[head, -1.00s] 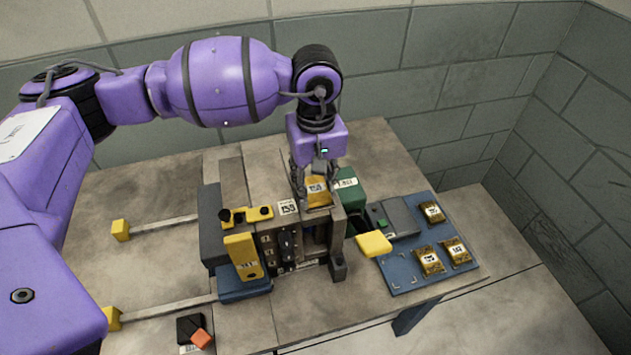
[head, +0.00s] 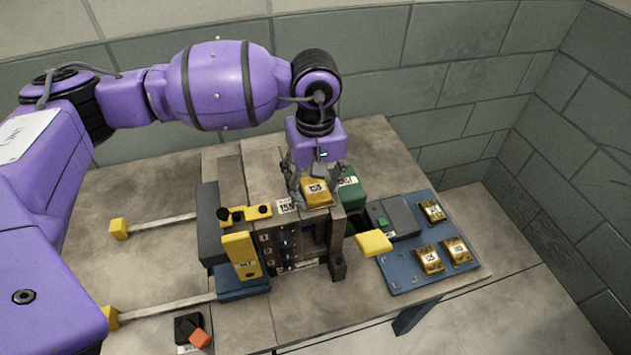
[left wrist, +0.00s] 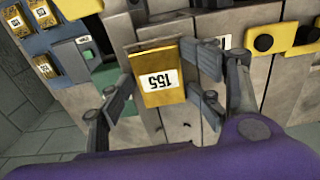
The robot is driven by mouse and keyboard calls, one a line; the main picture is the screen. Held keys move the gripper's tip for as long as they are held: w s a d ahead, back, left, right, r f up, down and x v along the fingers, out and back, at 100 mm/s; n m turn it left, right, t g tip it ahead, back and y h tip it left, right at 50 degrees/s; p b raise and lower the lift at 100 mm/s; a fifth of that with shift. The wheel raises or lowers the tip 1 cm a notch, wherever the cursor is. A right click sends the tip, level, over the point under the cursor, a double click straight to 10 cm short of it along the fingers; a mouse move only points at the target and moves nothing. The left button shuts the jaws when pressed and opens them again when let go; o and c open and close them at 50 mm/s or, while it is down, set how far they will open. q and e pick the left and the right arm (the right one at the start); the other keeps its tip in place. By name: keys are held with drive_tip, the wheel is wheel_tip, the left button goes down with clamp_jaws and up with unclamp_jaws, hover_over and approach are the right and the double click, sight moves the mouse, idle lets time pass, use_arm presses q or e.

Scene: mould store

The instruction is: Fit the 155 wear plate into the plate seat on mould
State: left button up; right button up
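The 155 wear plate (head: 317,193) is a gold block with a white "155" label. It sits at the top of the mould (head: 290,244), beside a "155" label (head: 287,206) on the mould's top. It also shows in the left wrist view (left wrist: 160,78). My left gripper (head: 315,190) is above it, with open fingers on either side; the left wrist view (left wrist: 165,85) shows a gap beside the plate. The seat under the plate is hidden, so I cannot tell how deep it sits. My right gripper is not in view.
A blue board (head: 408,284) at right holds several gold plates, including one nearest the corner (head: 455,250). A green block (head: 351,190) stands close right of the gripper. A yellow block (head: 373,243) sits before the grey box. Yellow-ended rails (head: 165,225) extend left.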

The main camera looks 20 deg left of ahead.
sight(315, 189)
use_arm(q)
drive_tip(key=shift+s+f, duration=0.15)
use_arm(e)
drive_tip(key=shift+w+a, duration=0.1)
use_arm(q)
drive_tip(key=shift+r, duration=0.3)
drive_tip(key=shift+r+p, duration=0.45)
drive_tip(key=shift+r, duration=0.2)
wheel_tip(315, 189, up, 12)
drive_tip(key=shift+f+b, duration=0.2)
drive_tip(key=shift+b, duration=0.25)
